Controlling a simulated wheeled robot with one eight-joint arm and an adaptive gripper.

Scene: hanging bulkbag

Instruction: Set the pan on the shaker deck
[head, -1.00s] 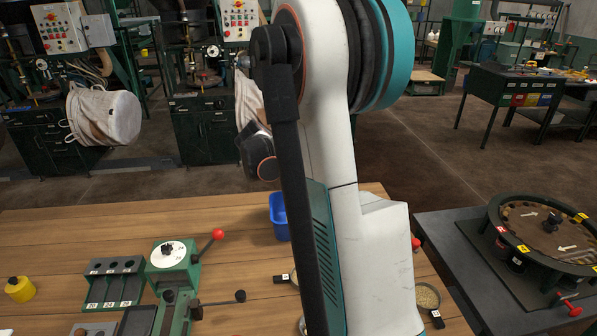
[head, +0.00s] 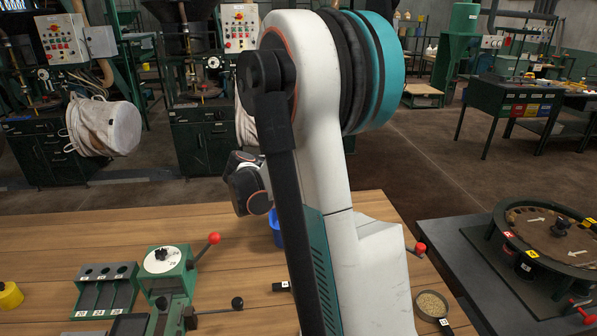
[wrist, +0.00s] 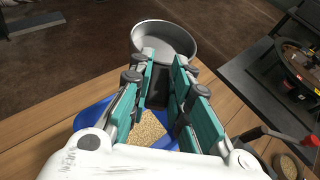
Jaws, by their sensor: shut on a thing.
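A round grey metal pan (wrist: 165,38) is in the wrist view, beyond my gripper (wrist: 163,82). My gripper is shut on the pan's dark handle (wrist: 158,98). The pan looks empty and is held above the wooden table, past its far edge in the picture. In the head view my arm hides the pan and the gripper. A round brown disc with white arrows and a dark rim (head: 507,232) stands on a grey table at the right; its edge also shows in the wrist view (wrist: 296,70). I cannot tell whether it is the shaker deck.
A blue bin (wrist: 88,117) with grain lies below my gripper. A green device with a red-knobbed lever (head: 170,262) and a green rack (head: 104,285) stand at the left.

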